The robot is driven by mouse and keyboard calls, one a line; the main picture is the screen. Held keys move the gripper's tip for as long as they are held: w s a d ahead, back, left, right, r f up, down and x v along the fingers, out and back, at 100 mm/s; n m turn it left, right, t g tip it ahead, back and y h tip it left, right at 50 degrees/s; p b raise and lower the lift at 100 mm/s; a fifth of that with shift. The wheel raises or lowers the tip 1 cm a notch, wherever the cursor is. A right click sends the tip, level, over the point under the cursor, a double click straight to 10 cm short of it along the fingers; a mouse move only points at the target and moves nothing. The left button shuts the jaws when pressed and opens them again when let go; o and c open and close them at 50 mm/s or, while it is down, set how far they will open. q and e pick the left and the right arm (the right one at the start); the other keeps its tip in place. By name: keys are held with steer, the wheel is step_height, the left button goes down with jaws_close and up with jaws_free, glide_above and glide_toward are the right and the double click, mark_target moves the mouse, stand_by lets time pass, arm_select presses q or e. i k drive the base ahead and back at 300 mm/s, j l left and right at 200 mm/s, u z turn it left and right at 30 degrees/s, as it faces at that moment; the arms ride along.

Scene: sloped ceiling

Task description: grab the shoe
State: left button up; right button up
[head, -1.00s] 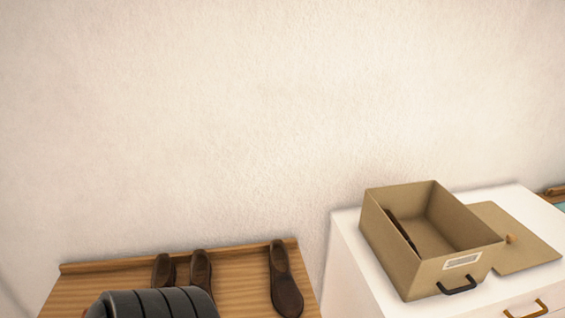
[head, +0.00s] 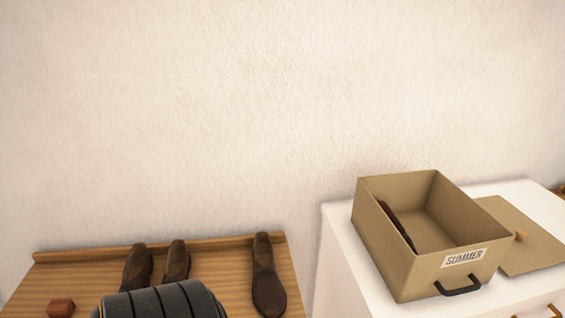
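A brown shoe (head: 267,278) lies by itself near the right end of a wooden shelf (head: 215,264), its toe toward me. Two more brown shoes, a left one (head: 137,266) and a right one (head: 176,262), lie side by side to its left. Their near ends are hidden behind a dark ribbed part of my own arm. A dark brown object (head: 398,226), perhaps a shoe, leans inside the open box along its left wall; most of it is hidden. Neither gripper shows in the head view.
The open tan box (head: 470,258), labelled SUMMER, stands on a white dresser (head: 335,235). Its flat lid (head: 530,250) lies to its right. A small reddish block (head: 61,307) sits at the shelf's left front. A plain wall stands behind.

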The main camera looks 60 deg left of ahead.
mark_target(270, 295)
steer(key=u, duration=0.45)
steer(key=i+u, duration=0.15)
steer(key=u, duration=0.3)
steer(key=l+u, duration=0.1)
steer(key=u, duration=0.35)
